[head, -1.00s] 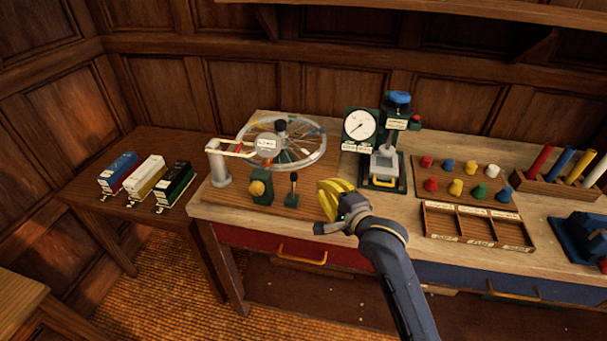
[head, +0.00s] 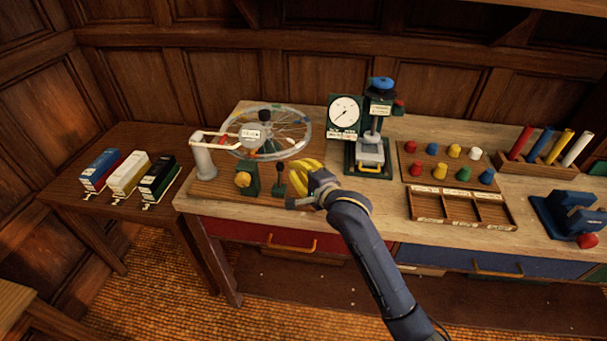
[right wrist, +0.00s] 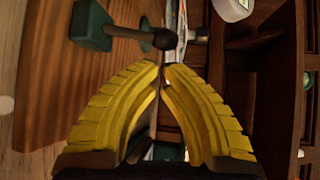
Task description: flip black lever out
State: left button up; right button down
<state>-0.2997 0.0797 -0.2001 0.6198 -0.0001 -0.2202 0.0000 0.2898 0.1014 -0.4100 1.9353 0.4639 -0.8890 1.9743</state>
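The black lever (head: 280,175) stands upright on a small green base (head: 278,189) on the wooden board at the bench's left. In the right wrist view its dark round knob (right wrist: 163,40) shows just beyond the fingertips, with its rod leading left to the green base (right wrist: 92,25). My right gripper (head: 294,176) is close to the right of the lever. In the right wrist view its yellow fingers (right wrist: 164,71) come together at the tips with nothing seen between them. I cannot tell whether they touch the knob. My left gripper is not in view.
A green press (head: 369,170) with a dial gauge (head: 345,112) stands behind and right of my gripper.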

jog(key=shift+x, duration=2.05)
jog(key=shift+d, duration=0.1)
